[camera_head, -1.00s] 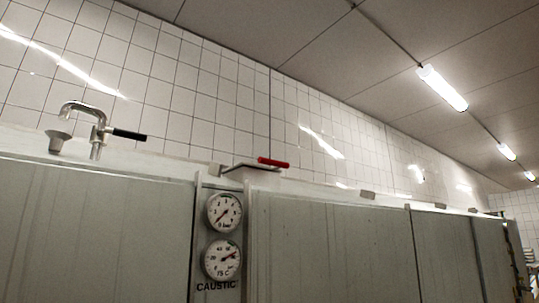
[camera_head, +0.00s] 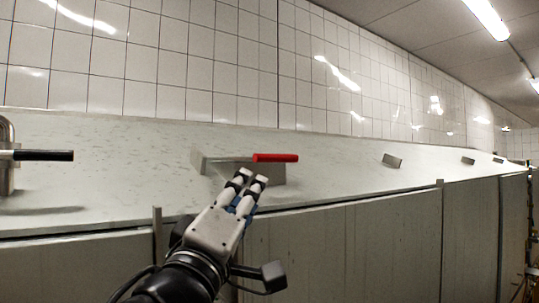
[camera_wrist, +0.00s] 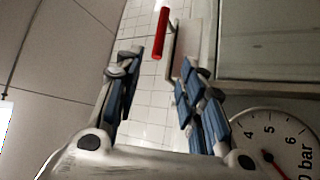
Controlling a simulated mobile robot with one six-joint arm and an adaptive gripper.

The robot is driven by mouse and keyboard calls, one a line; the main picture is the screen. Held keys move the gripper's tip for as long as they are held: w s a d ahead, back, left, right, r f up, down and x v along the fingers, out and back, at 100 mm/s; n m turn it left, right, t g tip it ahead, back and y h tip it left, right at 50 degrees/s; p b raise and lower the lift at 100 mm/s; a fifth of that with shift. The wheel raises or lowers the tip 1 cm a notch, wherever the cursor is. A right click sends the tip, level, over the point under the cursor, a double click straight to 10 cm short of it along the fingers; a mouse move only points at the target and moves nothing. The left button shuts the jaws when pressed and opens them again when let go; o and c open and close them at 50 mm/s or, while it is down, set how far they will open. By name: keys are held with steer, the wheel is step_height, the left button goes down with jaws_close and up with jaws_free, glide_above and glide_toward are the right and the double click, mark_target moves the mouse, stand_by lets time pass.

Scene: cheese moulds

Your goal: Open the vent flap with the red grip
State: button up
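My gripper (camera_head: 252,177) is just below and left of the grip, partly in front of the flap. In the wrist view my gripper (camera_wrist: 157,66) is open, with its blue-padded fingers apart and nothing between them. There the red grip (camera_wrist: 160,33) shows beyond the fingertips, beside the pale flap (camera_wrist: 194,40). I see no clear contact. Part of the flap is hidden behind my fingers.
A metal tap with a black handle (camera_head: 45,155) stands at the left on the cabinet top. Similar small grey pieces (camera_head: 392,160) sit farther right. A tiled wall (camera_head: 200,75) rises behind. A pressure dial (camera_wrist: 272,150) shows at lower right in the wrist view.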

mark_target(270, 160)
steer(key=p+x, duration=0.5)
steer(key=x, duration=1.2)
steer(key=shift+d+p, duration=0.15)
steer(key=shift+p, duration=0.25)
steer(key=shift+s, duration=0.1)
steer(key=shift+c, duration=0.2)
jaws_close()
